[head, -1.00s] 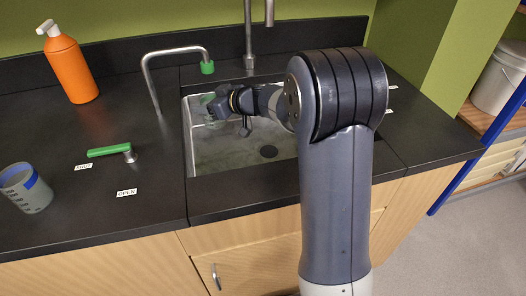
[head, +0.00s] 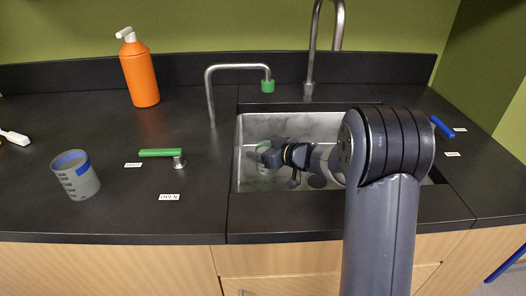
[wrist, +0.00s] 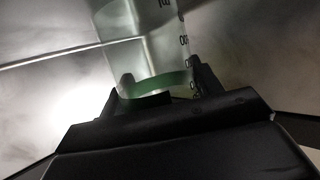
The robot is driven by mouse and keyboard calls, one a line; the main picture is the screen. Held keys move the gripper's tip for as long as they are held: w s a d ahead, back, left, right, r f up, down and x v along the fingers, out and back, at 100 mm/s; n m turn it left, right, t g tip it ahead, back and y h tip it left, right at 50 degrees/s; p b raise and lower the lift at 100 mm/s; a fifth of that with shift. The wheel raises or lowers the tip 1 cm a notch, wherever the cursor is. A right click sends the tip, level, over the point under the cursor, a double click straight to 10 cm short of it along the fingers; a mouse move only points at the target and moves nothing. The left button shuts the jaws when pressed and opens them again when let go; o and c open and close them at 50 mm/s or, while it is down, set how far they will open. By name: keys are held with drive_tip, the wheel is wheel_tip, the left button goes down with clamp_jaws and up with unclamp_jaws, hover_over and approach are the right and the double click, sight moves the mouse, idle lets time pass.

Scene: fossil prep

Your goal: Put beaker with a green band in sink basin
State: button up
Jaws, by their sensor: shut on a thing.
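The beaker with a green band (wrist: 150,50) is clear with dark markings, and its green band sits between my fingers in the wrist view. My gripper (wrist: 158,88) is shut on it around the band. In the head view my gripper (head: 270,157) reaches down inside the sink basin (head: 241,165), near its left wall. The beaker (head: 262,158) shows there only in part, mostly hidden by my gripper. I cannot tell whether it touches the basin floor.
A beaker with a blue band (head: 83,182) stands on the counter at left. A green-handled lever (head: 160,153) lies between the SHUT and OPEN labels. A green-tipped spout (head: 240,67), a tall faucet (head: 312,50) and an orange bottle (head: 141,75) stand behind. A blue lever (head: 440,126) is at right.

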drive_tip(key=shift+f, duration=0.15)
drive_tip(key=o, duration=1)
drive_tip(key=shift+c, duration=0.2)
drive_tip(key=shift+r, duration=0.25)
drive_tip(key=p+v, duration=0.1)
drive_tip(key=v, duration=0.6)
drive_tip(key=shift+s+d, duration=0.2)
